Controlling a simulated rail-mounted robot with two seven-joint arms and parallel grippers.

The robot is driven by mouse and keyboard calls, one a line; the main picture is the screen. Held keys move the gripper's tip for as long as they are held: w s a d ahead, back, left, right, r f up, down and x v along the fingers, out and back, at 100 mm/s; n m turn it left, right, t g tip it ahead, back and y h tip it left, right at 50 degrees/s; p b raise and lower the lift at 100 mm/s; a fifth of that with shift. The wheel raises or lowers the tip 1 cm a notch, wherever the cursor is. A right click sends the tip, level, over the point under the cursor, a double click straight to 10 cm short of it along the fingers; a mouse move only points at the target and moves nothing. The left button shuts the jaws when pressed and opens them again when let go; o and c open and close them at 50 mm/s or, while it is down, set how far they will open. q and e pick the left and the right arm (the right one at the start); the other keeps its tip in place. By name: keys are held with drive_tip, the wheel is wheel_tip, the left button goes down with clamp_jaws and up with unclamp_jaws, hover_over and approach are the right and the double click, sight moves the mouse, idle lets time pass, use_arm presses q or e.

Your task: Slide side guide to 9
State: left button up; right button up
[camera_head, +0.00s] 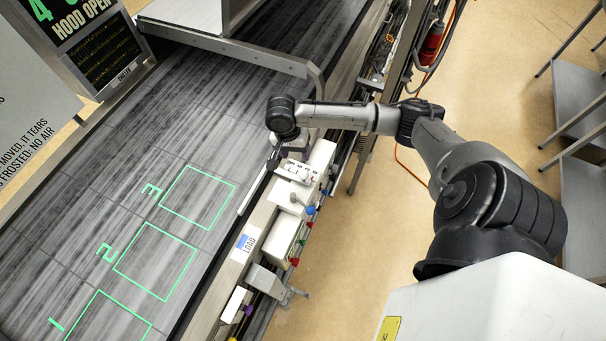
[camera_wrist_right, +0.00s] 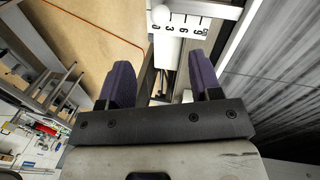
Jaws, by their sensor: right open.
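My right gripper (camera_head: 274,160) hangs over the near edge of the conveyor, beside the white scale plate (camera_head: 297,172). In the right wrist view its two purple fingers (camera_wrist_right: 162,80) are apart with nothing held between them. The scale plate (camera_wrist_right: 187,26) shows there beyond the fingertips, with the marks 0, 3, 6 and 9. A thin pale bar (camera_head: 252,191), which looks like the side guide, lies along the belt edge below the gripper. My left gripper is out of view.
The grey belt (camera_head: 120,200) carries green numbered squares. A bent metal rail and the hood (camera_head: 230,45) stand at the belt's far end. White boxes with coloured knobs (camera_head: 285,235) and a LOAD label (camera_head: 246,243) line the near edge.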

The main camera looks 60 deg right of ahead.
sight(303, 172)
drive_tip(key=f, duration=0.4)
drive_tip(key=s+f, duration=0.1)
drive_tip(key=f, duration=0.4)
drive_tip(key=s+f, duration=0.1)
drive_tip(key=f, duration=0.3)
drive_tip(key=shift+s+d+f+p, duration=0.2)
drive_tip(key=shift+s+d+p, duration=0.05)
drive_tip(key=shift+d+p, duration=0.05)
drive_tip(key=shift+c, duration=0.4)
clamp_jaws()
drive_tip(key=shift+w+r, duration=0.1)
